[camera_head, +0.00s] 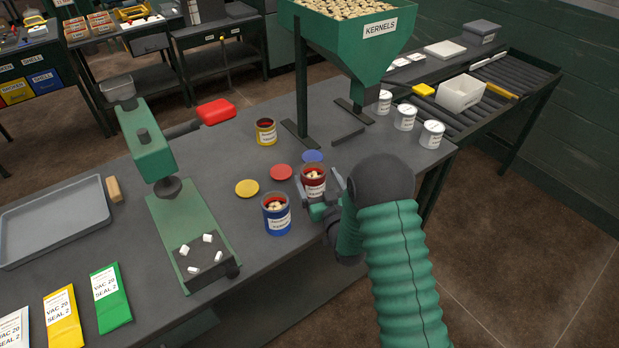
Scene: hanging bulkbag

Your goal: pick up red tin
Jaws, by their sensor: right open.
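The red tin (313,183) stands upright on the dark grey table. It is open at the top, with pale kernels inside and a white label on its front. My right gripper (317,196) is at the tin, its fingers open with one on each side of the tin's body. Whether the fingers touch the tin cannot be told. My right arm comes in from the lower right. My left gripper is not in view.
A blue tin (277,216) stands close at the left, and a yellow tin (266,132) farther back. Red (281,172), blue (312,156) and yellow (247,188) lids lie nearby. A green press (180,215) is at left; the kernel hopper (347,45) stands behind.

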